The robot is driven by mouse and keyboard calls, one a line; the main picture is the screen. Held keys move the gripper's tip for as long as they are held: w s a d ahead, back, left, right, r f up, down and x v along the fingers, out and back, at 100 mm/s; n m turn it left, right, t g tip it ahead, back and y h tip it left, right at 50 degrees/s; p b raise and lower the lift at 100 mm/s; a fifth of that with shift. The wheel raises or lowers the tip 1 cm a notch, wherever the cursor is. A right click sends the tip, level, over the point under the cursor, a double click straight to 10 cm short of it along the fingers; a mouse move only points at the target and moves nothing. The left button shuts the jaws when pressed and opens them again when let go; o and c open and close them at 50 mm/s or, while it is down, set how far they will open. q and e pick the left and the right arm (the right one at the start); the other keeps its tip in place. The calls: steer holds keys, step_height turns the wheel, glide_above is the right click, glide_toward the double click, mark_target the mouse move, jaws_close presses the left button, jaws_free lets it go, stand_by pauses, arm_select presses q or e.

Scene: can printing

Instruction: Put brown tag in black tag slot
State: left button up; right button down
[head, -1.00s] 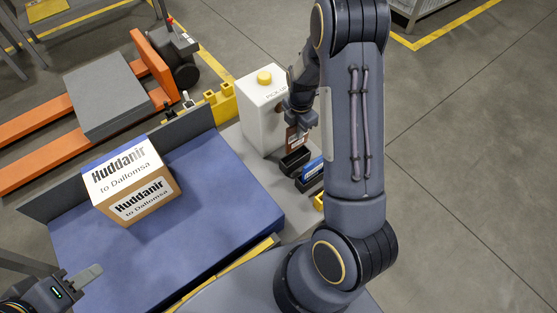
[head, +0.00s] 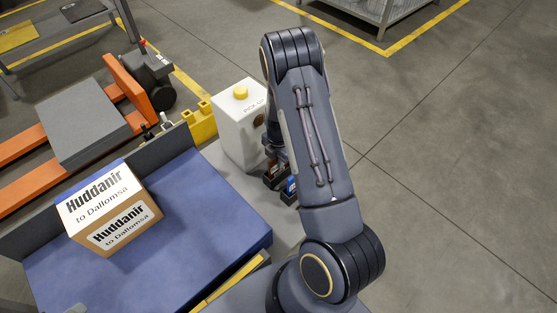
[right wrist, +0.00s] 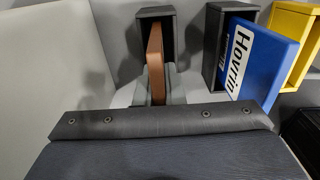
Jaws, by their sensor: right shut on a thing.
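The brown tag (right wrist: 155,50) is held upright between the fingers of my right gripper (right wrist: 154,96). In the right wrist view, the tag overlaps the mouth of a black tag slot (right wrist: 142,45); how deep it sits I cannot tell. In the head view, my right gripper is mostly hidden behind my arm, beside the white box. The black slot (head: 274,183) shows just below it. A second black slot (right wrist: 212,50) holds a blue tag (right wrist: 258,62) reading "Hovrin". My left gripper is out of view.
A white box with a yellow button (head: 240,93) stands close beside the slots. A yellow slot (right wrist: 297,20) is right of the blue tag. A labelled carton (head: 110,210) sits on the blue surface (head: 190,220) at left.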

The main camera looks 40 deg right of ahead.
steer(key=shift+f, duration=0.25)
steer(key=c, duration=1.5)
jaws_free()
steer(key=shift+r, duration=0.1)
steer(key=shift+r, duration=0.1)
steer(key=shift+r, duration=0.25)
step_height(320, 180, up, 11)
steer(key=shift+r+p, duration=0.2)
steer(key=shift+p, duration=1.05)
steer(key=s+a+r+m+t+y, duration=0.2)
steer(key=s+a+r+m, duration=0.35)
steer(key=r, duration=0.35)
steer(key=s+a+r+m+t+y, duration=0.1)
steer(key=s+a+r+m, duration=0.3)
steer(key=r+m, duration=0.3)
steer(key=s+a+r+m+t, duration=0.1)
steer(key=s+a+m, duration=0.1)
steer(key=s, duration=0.1)
steer(key=s+a+r+m, duration=0.2)
steer(key=s+a+m, duration=0.1)
steer(key=s, duration=0.1)
steer(key=s+a+r+m+t, duration=0.1)
steer(key=s+a+r+m, duration=0.1)
steer(key=s+m, duration=0.1)
steer(key=shift+s+a+t+y, duration=0.15)
steer(key=shift+s+t+y, duration=0.2)
steer(key=shift+s, duration=0.4)
